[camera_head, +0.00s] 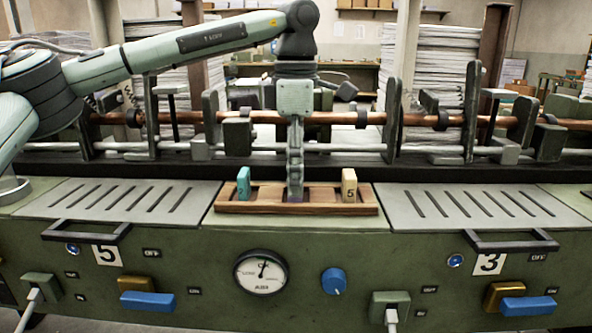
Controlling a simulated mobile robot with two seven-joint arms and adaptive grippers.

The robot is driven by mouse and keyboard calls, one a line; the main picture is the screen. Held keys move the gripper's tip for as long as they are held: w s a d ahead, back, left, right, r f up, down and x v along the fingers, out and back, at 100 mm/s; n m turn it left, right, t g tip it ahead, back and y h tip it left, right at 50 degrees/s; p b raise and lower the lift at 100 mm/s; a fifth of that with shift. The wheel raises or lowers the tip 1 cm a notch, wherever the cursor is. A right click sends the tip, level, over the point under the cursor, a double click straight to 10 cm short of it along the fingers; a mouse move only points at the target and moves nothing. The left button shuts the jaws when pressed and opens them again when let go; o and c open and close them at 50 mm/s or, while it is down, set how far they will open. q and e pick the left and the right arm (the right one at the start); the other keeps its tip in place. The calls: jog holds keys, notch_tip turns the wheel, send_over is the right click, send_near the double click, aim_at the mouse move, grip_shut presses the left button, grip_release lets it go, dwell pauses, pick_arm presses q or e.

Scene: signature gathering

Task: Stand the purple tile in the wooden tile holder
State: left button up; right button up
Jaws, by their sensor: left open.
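The wooden tile holder (230,207) lies on the machine's front ledge near the middle of the view. I cannot make out the purple tile; the gripper hides part of the holder. My right gripper is not in view.
Slotted metal plates (125,200) and (470,205) flank the holder, each with a black handle (511,241) in front. Behind it, a copper rod (340,117) with clamps and brackets crosses the machine. A gauge (261,272) and blue knob (334,281) are on the front panel.

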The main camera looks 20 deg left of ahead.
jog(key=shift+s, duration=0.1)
pick_arm(q)
jog(key=shift+r, duration=0.25)
notch_tip(320, 180, up, 3)
jog(key=shift+f, duration=0.15)
notch_tip(320, 180, up, 6)
jog(key=shift+f, duration=0.2)
notch_tip(320, 180, up, 3)
jog(key=shift+r, duration=0.2)
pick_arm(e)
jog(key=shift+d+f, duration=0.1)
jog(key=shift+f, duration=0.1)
